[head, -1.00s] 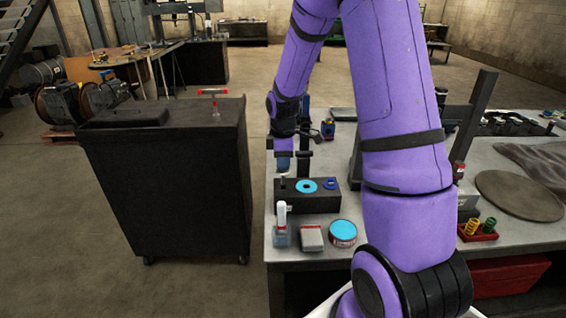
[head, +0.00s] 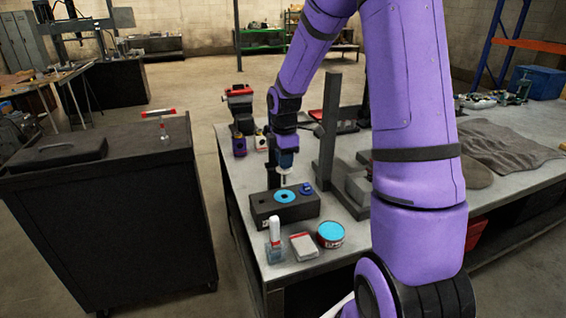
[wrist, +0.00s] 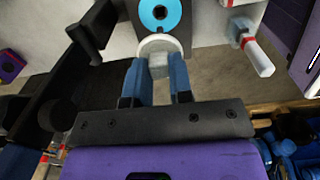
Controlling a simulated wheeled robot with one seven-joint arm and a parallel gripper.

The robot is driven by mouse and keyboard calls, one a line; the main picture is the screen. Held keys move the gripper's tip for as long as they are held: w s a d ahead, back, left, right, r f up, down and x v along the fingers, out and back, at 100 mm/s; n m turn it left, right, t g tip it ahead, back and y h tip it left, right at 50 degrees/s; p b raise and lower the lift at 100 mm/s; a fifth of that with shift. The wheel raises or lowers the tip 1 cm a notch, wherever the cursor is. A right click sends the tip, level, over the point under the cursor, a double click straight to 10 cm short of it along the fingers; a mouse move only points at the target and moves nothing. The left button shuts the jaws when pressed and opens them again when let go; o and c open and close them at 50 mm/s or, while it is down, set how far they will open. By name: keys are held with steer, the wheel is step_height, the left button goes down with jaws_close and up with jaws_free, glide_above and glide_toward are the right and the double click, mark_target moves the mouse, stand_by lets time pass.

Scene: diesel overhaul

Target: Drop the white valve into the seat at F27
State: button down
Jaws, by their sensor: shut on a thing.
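My gripper (head: 285,163) points down over the back of a black block (head: 272,214). It is shut on the white valve (head: 283,180), a small pale piece under the fingers. In the wrist view the two blue fingers (wrist: 158,68) close on a grey-white piece with a round white rim (wrist: 146,46), which overlaps the block's near edge. I cannot tell whether the valve touches the block. A cyan ring (head: 285,196) with a dark centre and a smaller blue ring (head: 307,188) are on the block's top. No F27 label is readable.
In front of the block stand a white-capped bottle (head: 275,234), a grey-white box (head: 304,247) and a cyan-topped tin (head: 331,233). A dark upright post (head: 328,130) rises right of my gripper. A black cabinet (head: 110,225) stands left across a floor gap.

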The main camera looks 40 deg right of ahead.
steer(key=shift+s+d+f, duration=0.1)
steer(key=shift+d+f, duration=0.05)
steer(key=shift+f, duration=1.5)
steer(key=shift+f, duration=3.2)
stand_by(1.7)
steer(key=c, duration=0.5)
jaws_free()
steer(key=shift+r, duration=0.1)
